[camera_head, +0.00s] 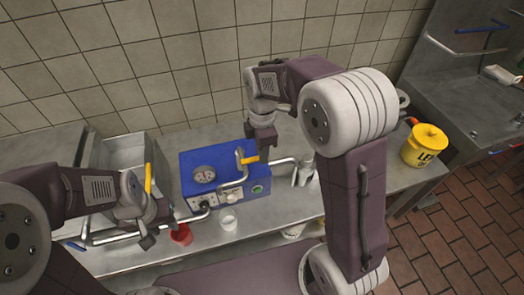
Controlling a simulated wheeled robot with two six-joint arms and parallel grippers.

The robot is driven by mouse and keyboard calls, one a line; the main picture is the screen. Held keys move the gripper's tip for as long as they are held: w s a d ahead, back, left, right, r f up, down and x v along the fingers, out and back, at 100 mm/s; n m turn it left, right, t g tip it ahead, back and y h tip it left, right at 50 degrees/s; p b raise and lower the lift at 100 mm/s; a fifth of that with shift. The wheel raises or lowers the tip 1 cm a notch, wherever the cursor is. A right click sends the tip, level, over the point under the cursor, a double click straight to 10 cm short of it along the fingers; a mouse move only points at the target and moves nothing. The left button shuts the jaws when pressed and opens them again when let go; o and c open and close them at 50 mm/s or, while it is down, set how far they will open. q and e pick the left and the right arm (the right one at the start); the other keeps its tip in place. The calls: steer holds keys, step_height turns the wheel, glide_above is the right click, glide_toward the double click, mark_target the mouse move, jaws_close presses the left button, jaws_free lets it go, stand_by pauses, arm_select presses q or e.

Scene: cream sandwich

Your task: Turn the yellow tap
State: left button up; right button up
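A blue box-shaped machine (190,160) stands on the metal counter. A bent metal pipe with a short yellow lever (250,160) shows at its top right. My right gripper (262,150) points down right at this lever; whether it touches it I cannot tell. An upright yellow handle (148,178) also shows at the left, close behind my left gripper (150,228). Which yellow part is the tap is not clear. My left gripper is low over the counter by a metal pipe. The finger gaps of both grippers are too small and partly hidden to judge.
A metal basin (125,150) is behind my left arm. A red cup (181,235) and a clear cup (228,220) stand before the blue machine. A tiled wall (200,50) closes the back.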

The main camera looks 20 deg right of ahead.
jaws_close()
steer(key=shift+s, duration=0.1)
steer(key=s+a+m+p, duration=0.4)
steer(key=s+m+p, duration=0.1)
steer(key=m, duration=1)
steer(key=shift+r, duration=0.15)
stand_by(0.5)
steer(key=o, duration=0.6)
jaws_free()
steer(key=shift+c, duration=0.2)
